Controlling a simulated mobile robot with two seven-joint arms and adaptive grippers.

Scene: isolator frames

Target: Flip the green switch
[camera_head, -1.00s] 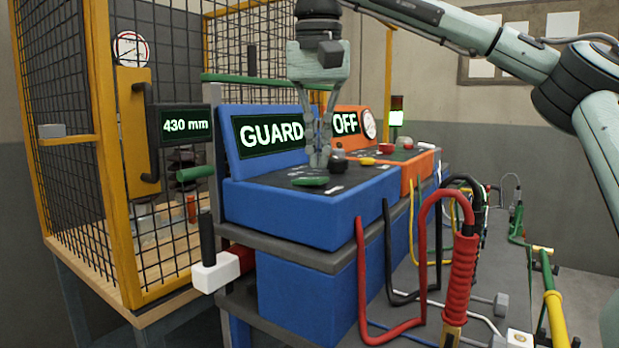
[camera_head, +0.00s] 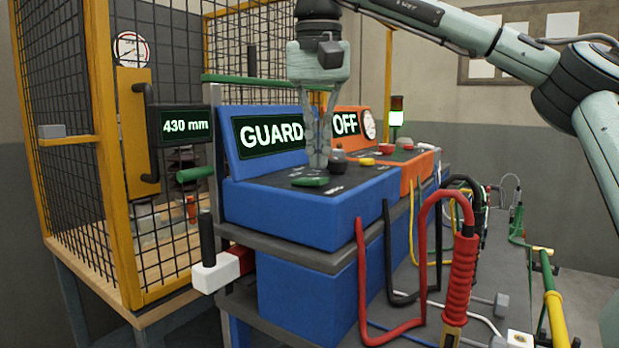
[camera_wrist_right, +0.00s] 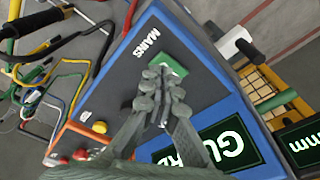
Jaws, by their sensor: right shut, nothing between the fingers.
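The green switch (camera_head: 310,182) is on the dark top panel of the blue console (camera_head: 300,215), near its front edge. It also shows in the right wrist view (camera_wrist_right: 172,64), beside the white word MAINS. My right gripper (camera_head: 318,166) points down just behind the switch, its fingers together with nothing between them. In the right wrist view its fingertips (camera_wrist_right: 162,82) lie right at the switch's edge; I cannot tell whether they touch it. They cover part of the switch's edge there. My left gripper is in neither view.
A GUARD display (camera_head: 270,134) stands behind the panel. A dark round knob (camera_head: 338,161) is close to the fingers. A yellow-framed mesh cage (camera_head: 120,200) is at left. Red and black cables hang in front.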

